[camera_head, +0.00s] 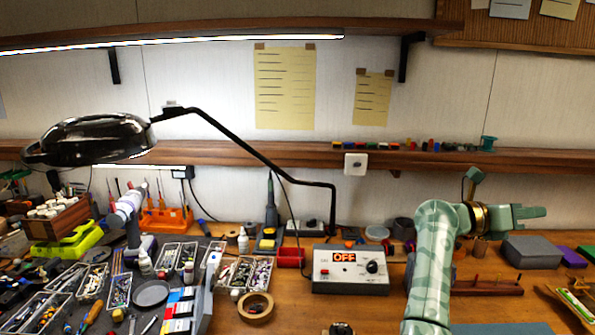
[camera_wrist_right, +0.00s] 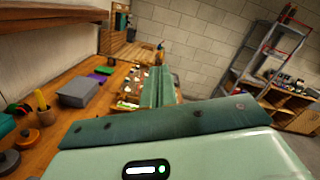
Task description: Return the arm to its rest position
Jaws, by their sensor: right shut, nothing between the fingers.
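My right arm (camera_head: 432,260) is pale green and rises from the lower right in the head view. It bends at a gold-coloured joint toward the right. My right gripper (camera_head: 538,212) points right above the bench, level with the lower part of the back wall. It is shut and empty. In the right wrist view the shut green fingers (camera_wrist_right: 158,86) reach away above the bench, with nothing held. My left gripper is not in view.
A control box (camera_head: 350,270) reading OFF stands mid-bench. A grey case (camera_head: 532,252) lies below the right gripper, and also shows in the wrist view (camera_wrist_right: 77,92). A black lamp (camera_head: 100,138) overhangs the cluttered left side. A shelf (camera_head: 250,154) runs behind.

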